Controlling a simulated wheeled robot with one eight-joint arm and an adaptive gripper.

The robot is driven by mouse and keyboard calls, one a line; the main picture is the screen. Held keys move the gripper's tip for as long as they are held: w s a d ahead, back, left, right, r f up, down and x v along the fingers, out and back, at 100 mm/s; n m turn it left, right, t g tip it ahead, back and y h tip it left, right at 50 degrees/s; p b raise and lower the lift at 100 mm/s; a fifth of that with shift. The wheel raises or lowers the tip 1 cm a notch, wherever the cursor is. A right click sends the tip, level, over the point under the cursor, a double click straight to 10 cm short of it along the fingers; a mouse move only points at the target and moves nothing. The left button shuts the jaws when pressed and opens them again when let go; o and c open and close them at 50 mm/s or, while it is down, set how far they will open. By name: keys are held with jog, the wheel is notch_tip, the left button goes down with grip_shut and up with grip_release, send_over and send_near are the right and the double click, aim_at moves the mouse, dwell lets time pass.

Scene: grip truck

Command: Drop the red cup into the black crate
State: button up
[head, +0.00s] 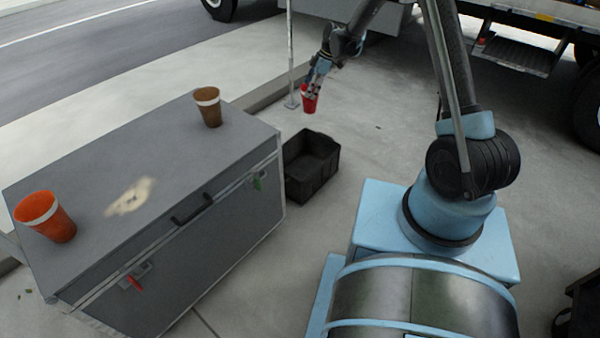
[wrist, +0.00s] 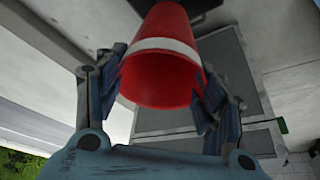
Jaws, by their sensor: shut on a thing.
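My gripper (head: 315,84) is shut on the red cup (head: 309,101) and holds it in the air, near the black crate in the head view. In the wrist view the red cup (wrist: 162,62), with a white band, sits between the two fingers of my gripper (wrist: 160,92). The black crate (head: 300,188) stands on the ground beside the grey box, and its open top shows no contents. In the head view the cup appears above and beyond the crate's far edge. How high it hangs over the ground is hard to tell.
A large grey box (head: 180,150) carries a brown cup (head: 208,108) at its far end and an orange cup (head: 48,218) at its near left. A thin pole (head: 290,50) stands behind my gripper. A truck (head: 540,20) is at the back. The pavement right of the crate is clear.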

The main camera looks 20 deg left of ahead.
jog(key=w+a+f, duration=0.1)
jog(key=f, duration=1.3)
jog(key=w+a+f+m, duration=0.1)
jog(key=w+f, duration=0.1)
jog(key=f, duration=1.2)
jog(key=shift+w+f, duration=0.15)
jog(key=shift+w, duration=0.1)
jog(key=o, duration=0.9)
jog(key=shift+c, duration=0.2)
jog(key=v, duration=1.2)
jog(key=shift+d, duration=0.15)
jog(key=shift+s, duration=0.1)
